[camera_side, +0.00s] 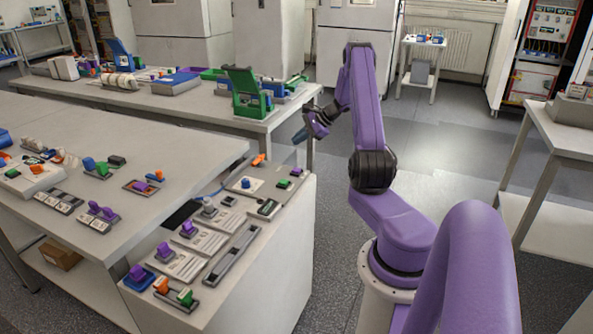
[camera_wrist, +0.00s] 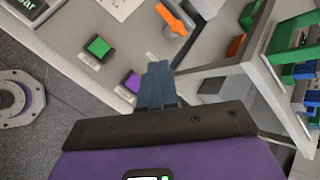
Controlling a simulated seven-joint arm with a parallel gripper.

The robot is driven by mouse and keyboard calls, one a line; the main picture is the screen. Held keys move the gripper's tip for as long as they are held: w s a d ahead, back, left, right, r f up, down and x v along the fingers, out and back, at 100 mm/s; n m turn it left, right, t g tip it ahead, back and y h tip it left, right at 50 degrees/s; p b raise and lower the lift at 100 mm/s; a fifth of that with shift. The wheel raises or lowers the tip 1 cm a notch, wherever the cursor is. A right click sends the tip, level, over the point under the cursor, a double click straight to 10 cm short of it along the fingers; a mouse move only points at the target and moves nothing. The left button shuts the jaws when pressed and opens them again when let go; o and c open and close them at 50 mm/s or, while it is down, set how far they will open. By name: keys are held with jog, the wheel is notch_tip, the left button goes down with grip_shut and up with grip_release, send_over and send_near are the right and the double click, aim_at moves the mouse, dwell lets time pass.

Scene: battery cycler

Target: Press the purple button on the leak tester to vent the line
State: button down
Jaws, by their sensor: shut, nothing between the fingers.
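The leak tester (camera_side: 240,187) is a pale panel at the right end of the near bench in the side view. Its purple button (camera_side: 283,184) sits near the panel's edge, next to a green button (camera_side: 295,172). In the wrist view the purple button (camera_wrist: 132,82) is just left of my fingers, partly close to the fingertips, with the green button (camera_wrist: 98,47) farther up and left. My gripper (camera_side: 300,136) is shut and empty, above and beyond the panel in the side view. Its blue fingers (camera_wrist: 158,68) show together in the wrist view. I see no contact with the button.
An orange lever (camera_side: 258,160) stands up from the panel and also shows beyond my fingertips in the wrist view (camera_wrist: 175,18). A display (camera_side: 267,208) is at its front. Other switch panels crowd the bench. A second bench (camera_side: 190,104) with a green device stands behind.

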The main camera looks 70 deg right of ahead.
aim_at(299, 170)
jog(key=shift+f, duration=4.35)
jog(key=shift+f, duration=0.2)
jog(key=shift+f, duration=0.25)
jog(key=shift+f, duration=0.5)
jog(key=shift+r, duration=0.95)
jog(key=shift+r, duration=2.5)
